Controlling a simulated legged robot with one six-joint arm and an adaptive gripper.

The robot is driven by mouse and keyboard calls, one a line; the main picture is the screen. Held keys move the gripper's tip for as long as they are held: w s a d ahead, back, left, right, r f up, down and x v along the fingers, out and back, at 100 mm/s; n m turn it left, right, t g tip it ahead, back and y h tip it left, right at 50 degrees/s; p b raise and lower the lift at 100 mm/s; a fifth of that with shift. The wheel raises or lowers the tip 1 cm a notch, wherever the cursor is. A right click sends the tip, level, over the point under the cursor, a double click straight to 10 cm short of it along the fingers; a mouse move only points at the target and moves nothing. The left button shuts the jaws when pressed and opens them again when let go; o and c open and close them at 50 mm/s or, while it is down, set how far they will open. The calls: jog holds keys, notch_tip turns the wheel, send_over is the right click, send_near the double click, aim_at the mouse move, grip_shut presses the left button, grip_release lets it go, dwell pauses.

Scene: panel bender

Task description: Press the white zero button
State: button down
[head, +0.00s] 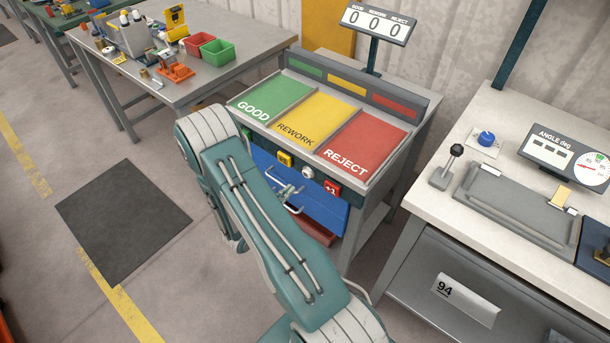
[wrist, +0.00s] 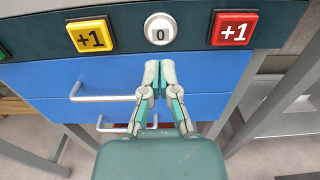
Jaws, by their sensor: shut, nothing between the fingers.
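The white round button marked 0 (wrist: 160,29) is on the dark front strip of the sorting station, between a yellow +1 button (wrist: 91,36) and a red +1 button (wrist: 233,28). It also shows in the head view (head: 307,172). My gripper (wrist: 158,74) is shut and empty in the wrist view. Its fingertips appear just below the white button in the picture, over the blue drawer front, with a visible gap to the button. How far they are from the panel in depth is hard to tell.
The counter display (head: 376,22) reads 0 0 0 above the GOOD, REWORK and REJECT areas. Blue drawers (wrist: 50,77) with metal handles (wrist: 100,98) lie below the buttons. A bench (head: 470,130) with an angle gauge stands right, and a tool table (head: 235,25) stands left.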

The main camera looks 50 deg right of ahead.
jog(key=shift+a, duration=0.5)
jog(key=shift+a, duration=0.15)
jog(key=a, duration=0.7)
jog(key=shift+s+a, duration=0.35)
jog(key=shift+s, duration=0.05)
dwell(0.5)
jog(key=s+a+r+m+g+y, duration=0.1)
jog(key=s+r+m+g+y, duration=0.25)
jog(key=r+m, duration=0.35)
jog(key=s+a+r+m+g+y, duration=0.2)
jog(key=r+m+y, duration=0.2)
jog(key=r, duration=0.5)
jog(key=s+a+r+m+t+y, duration=0.4)
jog(key=a+r+t+y, duration=0.1)
jog(key=r, duration=0.3)
jog(key=s+a+r+m+t+y, duration=0.3)
jog(key=s+a+r+t+y, duration=0.1)
jog(key=a+r, duration=0.4)
jog(key=shift+m+t+y, duration=0.4)
jog(key=shift+t+y, duration=0.05)
jog(key=shift+y, duration=0.3)
